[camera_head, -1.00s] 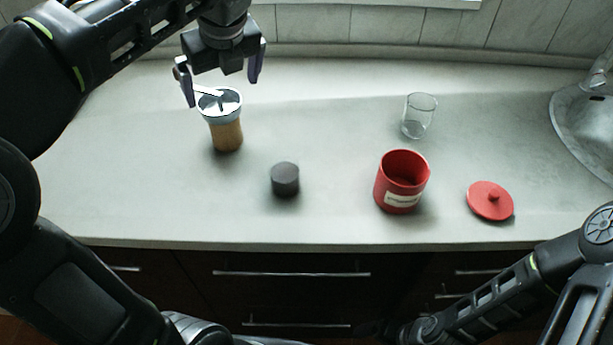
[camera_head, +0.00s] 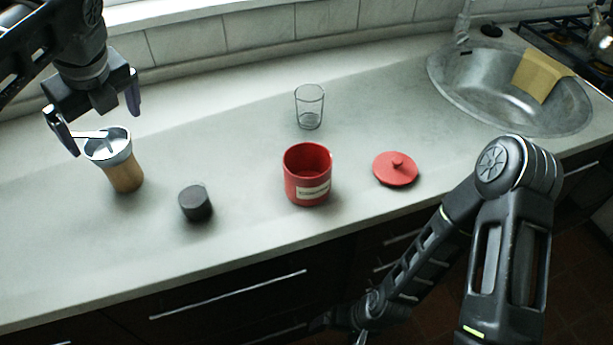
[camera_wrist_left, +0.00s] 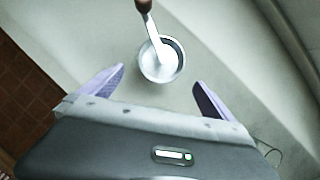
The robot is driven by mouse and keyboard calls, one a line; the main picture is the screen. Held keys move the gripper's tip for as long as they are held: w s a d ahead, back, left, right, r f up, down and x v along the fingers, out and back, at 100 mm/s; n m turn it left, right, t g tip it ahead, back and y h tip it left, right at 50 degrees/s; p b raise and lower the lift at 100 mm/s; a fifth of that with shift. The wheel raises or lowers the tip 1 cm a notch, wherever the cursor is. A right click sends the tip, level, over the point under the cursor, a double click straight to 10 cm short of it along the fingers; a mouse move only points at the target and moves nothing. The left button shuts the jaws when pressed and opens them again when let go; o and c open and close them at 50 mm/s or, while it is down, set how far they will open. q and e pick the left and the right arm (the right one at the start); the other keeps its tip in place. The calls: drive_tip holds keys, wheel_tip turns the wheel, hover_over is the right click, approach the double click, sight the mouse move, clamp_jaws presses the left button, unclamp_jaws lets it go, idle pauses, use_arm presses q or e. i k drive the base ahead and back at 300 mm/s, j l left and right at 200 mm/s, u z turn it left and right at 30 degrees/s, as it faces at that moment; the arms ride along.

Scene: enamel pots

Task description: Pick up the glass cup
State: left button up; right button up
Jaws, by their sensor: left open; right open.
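The clear glass cup (camera_head: 309,107) stands upright on the worktop, behind the red pot. My left gripper (camera_head: 98,115) is open and empty, far to the left of the cup. It is at the top of a wooden grinder (camera_head: 124,176) with a metal lid and crank. In the left wrist view the grinder's round top (camera_wrist_left: 160,62) lies just beyond the open fingers (camera_wrist_left: 159,77). A thin curved outline at the lower right there may be the glass; I cannot tell.
A red pot (camera_head: 306,189) stands open in front of the cup, its red lid (camera_head: 396,171) to the right. A dark round canister (camera_head: 195,204) is left of the pot. A steel sink (camera_head: 470,90) holds a yellowish cloth (camera_head: 541,75). The worktop (camera_head: 230,120) left of the cup is clear.

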sight(193, 197)
drive_tip(key=k+l, duration=0.25)
drive_tip(key=k, duration=0.2)
drive_tip(key=k+l, duration=0.25)
drive_tip(key=k, duration=0.25)
